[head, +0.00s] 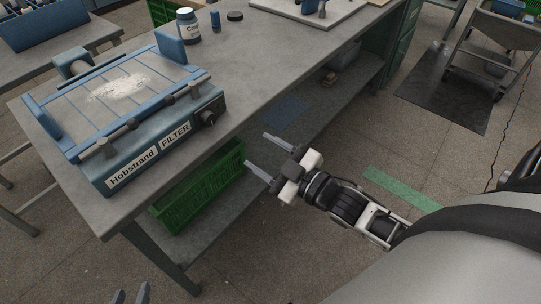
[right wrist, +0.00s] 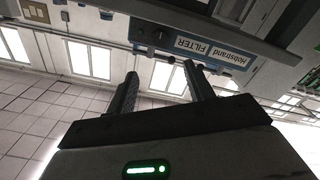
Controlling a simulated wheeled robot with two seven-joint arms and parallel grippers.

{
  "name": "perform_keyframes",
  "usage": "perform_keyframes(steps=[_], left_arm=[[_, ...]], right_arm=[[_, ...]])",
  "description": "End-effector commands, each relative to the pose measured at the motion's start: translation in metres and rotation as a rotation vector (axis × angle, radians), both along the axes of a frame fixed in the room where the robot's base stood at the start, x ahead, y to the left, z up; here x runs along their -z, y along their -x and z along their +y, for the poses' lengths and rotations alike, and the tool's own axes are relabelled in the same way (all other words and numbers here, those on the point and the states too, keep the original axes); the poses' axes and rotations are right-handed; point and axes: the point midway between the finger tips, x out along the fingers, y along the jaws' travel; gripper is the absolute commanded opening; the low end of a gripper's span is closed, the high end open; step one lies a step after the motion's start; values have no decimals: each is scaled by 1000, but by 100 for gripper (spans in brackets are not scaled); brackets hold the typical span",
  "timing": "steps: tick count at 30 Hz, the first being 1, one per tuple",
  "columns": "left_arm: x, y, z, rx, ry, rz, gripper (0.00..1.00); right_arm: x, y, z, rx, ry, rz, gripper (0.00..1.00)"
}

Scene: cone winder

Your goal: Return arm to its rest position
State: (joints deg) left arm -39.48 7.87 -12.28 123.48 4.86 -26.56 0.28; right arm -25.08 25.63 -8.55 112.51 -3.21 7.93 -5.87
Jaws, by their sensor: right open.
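My right arm reaches in from the lower right of the head view. Its gripper (head: 257,149) is open and empty, in front of the workbench's front edge, with its fingers pointing toward the bench. In the right wrist view the two dark fingers (right wrist: 160,75) stand apart with nothing between them. My left gripper (head: 131,294) shows only as two fingertips at the bottom edge of the head view; they stand apart, and the rest is out of frame.
A blue machine labelled "Hobstrand FILTER" (head: 146,150), with white powder on top, stands on the grey workbench (head: 262,62). The label also shows in the right wrist view (right wrist: 212,51). A green crate (head: 197,186) sits on the lower shelf. A jar (head: 189,27) stands behind. Floor on the right is partly clear.

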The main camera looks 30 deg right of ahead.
Motion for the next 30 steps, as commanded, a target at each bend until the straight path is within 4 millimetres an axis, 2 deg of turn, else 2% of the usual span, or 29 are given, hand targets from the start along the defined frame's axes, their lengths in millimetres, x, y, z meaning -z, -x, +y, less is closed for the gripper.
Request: perform_keyframes(steps=[6, 22, 26, 30], left_arm=[[0, -1, 0, 0, 0, -1, 36], [-1, -2, 0, 0, 0, -4, 36], [-4, -2, 0, 1, -3, -4, 36], [-6, -1, 1, 2, -10, -1, 36]], right_arm=[[0, 13, -5, 0, 0, 0, 52], [3, 14, -2, 8, -14, 22, 52], [30, 34, 15, 78, -124, 217, 52], [64, 70, 45, 166, -280, 511, 52]])
